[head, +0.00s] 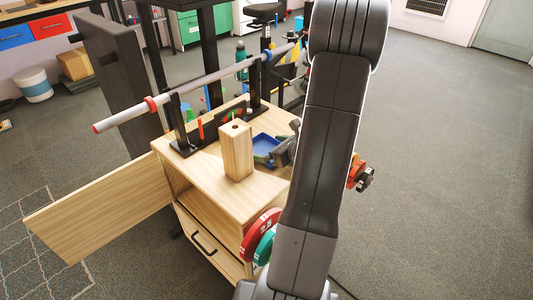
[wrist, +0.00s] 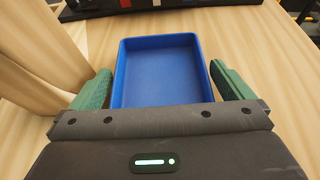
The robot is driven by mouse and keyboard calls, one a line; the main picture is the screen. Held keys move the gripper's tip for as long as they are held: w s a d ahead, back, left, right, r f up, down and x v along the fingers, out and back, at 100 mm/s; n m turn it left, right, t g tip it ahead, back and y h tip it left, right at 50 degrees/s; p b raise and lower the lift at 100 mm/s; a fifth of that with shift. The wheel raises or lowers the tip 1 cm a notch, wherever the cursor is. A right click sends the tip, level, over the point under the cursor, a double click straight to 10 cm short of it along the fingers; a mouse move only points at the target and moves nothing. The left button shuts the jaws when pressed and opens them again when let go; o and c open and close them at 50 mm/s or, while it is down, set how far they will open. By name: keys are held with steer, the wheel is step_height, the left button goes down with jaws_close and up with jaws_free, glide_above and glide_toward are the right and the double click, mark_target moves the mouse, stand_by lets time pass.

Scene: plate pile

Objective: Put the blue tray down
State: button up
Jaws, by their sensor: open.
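The blue tray (wrist: 160,70) is a shallow, empty rectangular tray. In the wrist view it lies flat on the light wooden top, between and ahead of my fingers. My gripper (wrist: 160,88) has green finger pads, one on each side of the tray's near part, with gaps to its walls. It is open and holds nothing. In the head view the tray (head: 264,145) sits on the wooden cabinet top (head: 205,178), right of a wooden block. My gripper (head: 281,152) is at its right side there, partly hidden by my arm. The tray's near edge is hidden by the gripper body in the wrist view.
An upright wooden block (head: 236,152) stands close left of the tray. Behind are black uprights bearing a long bar (head: 200,83) and a dark rack with small coloured items (head: 222,122). An open wooden door (head: 105,207) juts left. Coloured weight discs (head: 261,233) hang at the cabinet's front right.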

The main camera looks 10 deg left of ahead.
steer(key=c, duration=0.8)
